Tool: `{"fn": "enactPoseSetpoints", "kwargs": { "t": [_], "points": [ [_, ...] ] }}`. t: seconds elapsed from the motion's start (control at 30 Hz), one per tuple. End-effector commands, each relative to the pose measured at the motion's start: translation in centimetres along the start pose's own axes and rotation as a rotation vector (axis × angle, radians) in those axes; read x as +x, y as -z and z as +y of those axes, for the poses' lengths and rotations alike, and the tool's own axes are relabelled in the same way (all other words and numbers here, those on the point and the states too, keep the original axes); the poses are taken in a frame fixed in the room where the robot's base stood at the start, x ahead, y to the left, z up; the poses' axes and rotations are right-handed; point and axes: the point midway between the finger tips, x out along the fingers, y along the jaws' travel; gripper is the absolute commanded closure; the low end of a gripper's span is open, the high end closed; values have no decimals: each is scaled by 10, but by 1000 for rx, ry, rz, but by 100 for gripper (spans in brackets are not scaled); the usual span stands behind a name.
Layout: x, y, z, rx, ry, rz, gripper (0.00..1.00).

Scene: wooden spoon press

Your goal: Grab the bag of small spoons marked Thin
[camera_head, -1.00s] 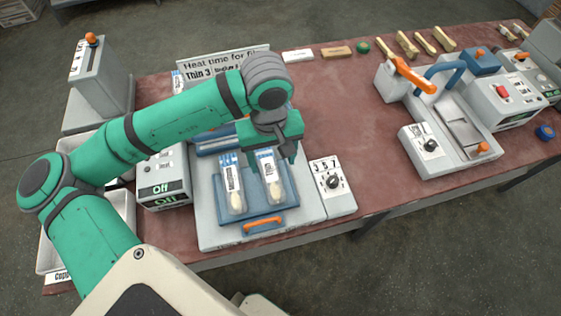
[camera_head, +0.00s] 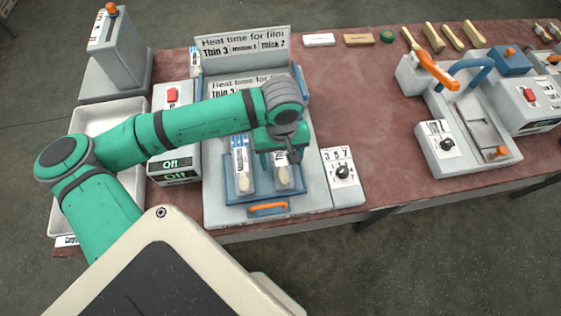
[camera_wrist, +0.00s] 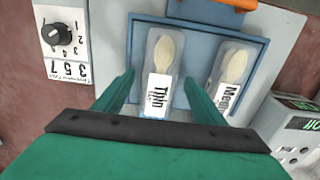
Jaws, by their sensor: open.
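The clear bag of small spoons marked Thin (camera_wrist: 161,62) lies in the blue tray (camera_wrist: 199,47), its spoon end towards the orange handle. It also shows in the head view (camera_head: 284,179), partly covered by my gripper. A second bag, with a label starting "Me" (camera_wrist: 234,68), lies beside it; in the head view it is the left bag (camera_head: 241,165). My gripper (camera_wrist: 158,84) is open, with one finger on each side of the Thin bag in the wrist view. I cannot tell whether the fingers touch the bag or how far above the tray they are.
A dial box (camera_head: 342,177) stands right of the tray and a box with "Off" displays (camera_head: 174,170) stands left. An orange handle (camera_head: 267,208) is at the tray's front. A heat-time sign (camera_head: 243,46) stands behind. The red tabletop (camera_head: 365,100) is clear towards the second machine (camera_head: 468,120).

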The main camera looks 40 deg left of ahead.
Motion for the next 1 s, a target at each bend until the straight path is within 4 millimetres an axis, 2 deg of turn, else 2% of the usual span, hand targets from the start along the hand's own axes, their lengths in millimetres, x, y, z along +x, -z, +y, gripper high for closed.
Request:
{"fn": "enactPoseSetpoints", "kwargs": {
  "t": [0.1, 0.3, 0.33, 0.5, 0.83, 1.0],
  "points": [
    [6, 0, -1, -1, 1, 0, 36],
    [7, 0, -1, -2, 0, 1, 36],
    [7, 0, -1, -2, 0, 1, 38],
    [7, 0, -1, -2, 0, 0, 79],
    [5, 0, -1, -2, 0, 1, 80],
    [-4, 1, -1, -3, -1, 1, 80]
  ]
}}
